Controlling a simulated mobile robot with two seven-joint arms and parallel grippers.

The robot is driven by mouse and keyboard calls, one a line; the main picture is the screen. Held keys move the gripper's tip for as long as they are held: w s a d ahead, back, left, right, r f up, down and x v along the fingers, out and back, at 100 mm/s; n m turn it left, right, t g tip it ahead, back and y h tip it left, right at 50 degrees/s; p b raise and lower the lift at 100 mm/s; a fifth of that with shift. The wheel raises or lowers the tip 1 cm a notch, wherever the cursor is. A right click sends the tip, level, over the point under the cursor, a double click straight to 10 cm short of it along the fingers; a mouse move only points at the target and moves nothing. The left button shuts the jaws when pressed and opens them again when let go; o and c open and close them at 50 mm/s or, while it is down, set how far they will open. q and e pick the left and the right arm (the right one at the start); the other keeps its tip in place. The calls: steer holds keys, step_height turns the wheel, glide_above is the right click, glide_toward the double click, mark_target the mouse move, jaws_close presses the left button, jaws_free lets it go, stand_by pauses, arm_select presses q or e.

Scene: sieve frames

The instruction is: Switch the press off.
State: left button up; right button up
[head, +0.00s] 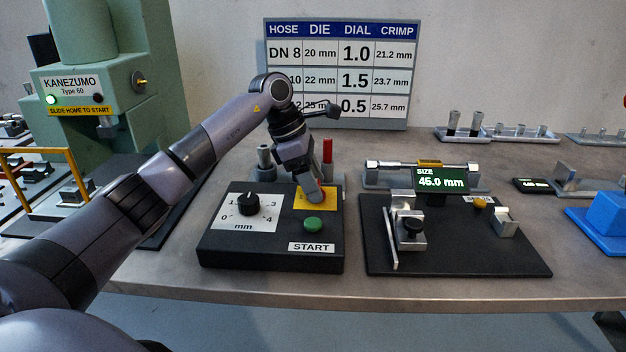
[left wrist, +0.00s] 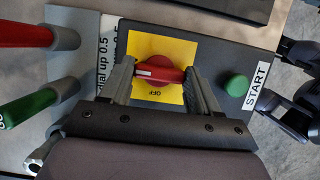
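The press (head: 83,80) is the green machine at the left in the head view, and its green lamp (head: 52,99) is lit. The black control box (head: 222,246) stands on the bench in front of it. In the left wrist view a red rotary switch (left wrist: 160,75) sits on a yellow plate (left wrist: 172,45), its white mark pointing left in the picture; "OFF" is printed below it. My left gripper (left wrist: 160,80) has its fingers apart, one on either side of the red switch; contact is unclear. In the head view my left gripper (head: 312,192) hides the switch.
The box also carries a black dial (head: 248,204) and a green START button (head: 313,224). Red (left wrist: 25,35) and green (left wrist: 28,107) handles stand in holders near my gripper. A measuring fixture (head: 460,255) lies to the right, with a blue block (head: 597,210) beyond.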

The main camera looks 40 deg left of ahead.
arm_select(q)
steer(key=shift+n, duration=0.4)
steer(key=n+t+y+p, duration=0.1)
steer(key=n, duration=0.2)
steer(key=shift+s+r, duration=0.1)
steer(key=n+t+y, duration=0.1)
steer(key=n, duration=0.3)
steer(key=shift+d+p, duration=0.2)
steer(key=shift+p, duration=0.1)
steer(key=n+y, duration=0.2)
steer(key=n, duration=0.3)
steer(key=shift+d, duration=0.1)
steer(key=n+y, duration=0.2)
steer(key=n, duration=0.2)
steer(key=shift+d+n, duration=0.1)
steer(key=shift+n, duration=0.6)
steer(key=o, duration=1.1)
steer(key=shift+c, duration=0.2)
